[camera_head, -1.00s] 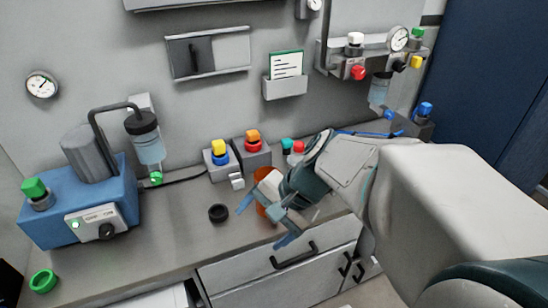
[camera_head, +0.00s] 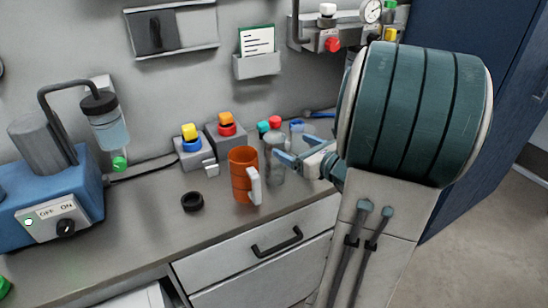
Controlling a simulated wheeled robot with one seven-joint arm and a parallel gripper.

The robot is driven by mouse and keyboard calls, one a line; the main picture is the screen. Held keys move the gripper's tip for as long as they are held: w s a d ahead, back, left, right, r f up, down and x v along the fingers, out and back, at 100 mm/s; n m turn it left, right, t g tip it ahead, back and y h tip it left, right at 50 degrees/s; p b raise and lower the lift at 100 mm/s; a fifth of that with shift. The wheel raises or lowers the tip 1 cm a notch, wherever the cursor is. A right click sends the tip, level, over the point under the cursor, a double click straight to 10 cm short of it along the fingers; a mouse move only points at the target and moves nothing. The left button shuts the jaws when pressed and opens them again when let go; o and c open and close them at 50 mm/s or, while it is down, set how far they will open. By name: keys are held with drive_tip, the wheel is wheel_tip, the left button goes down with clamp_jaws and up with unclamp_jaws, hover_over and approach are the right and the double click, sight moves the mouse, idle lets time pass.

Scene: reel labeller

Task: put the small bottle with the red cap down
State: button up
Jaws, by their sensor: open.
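The small clear bottle with the red cap (camera_head: 274,164) stands upright on the grey counter, just right of and behind the orange mug (camera_head: 240,174). Its red cap (camera_head: 275,122) shows clear of the fingers. My gripper (camera_head: 281,150) reaches in from the right with its blue fingers open. The fingertips are at the right side of the bottle, overlapping its edge in the picture. I cannot tell whether they touch it.
A bottle with a teal cap (camera_head: 262,127) stands behind the red-capped one, and a blue-capped one (camera_head: 297,124) behind my gripper. Two grey button boxes (camera_head: 191,157) stand to the left. A black ring (camera_head: 192,202) lies on the counter.

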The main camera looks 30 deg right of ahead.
sight(271, 133)
drive_tip(key=p+x, duration=0.1)
drive_tip(key=x, duration=0.9)
drive_tip(key=shift+w+a+r, duration=0.1)
drive_tip(key=shift+w+r, duration=0.1)
drive_tip(key=c, duration=1.8)
clamp_jaws()
drive_tip(key=shift+r, duration=0.15)
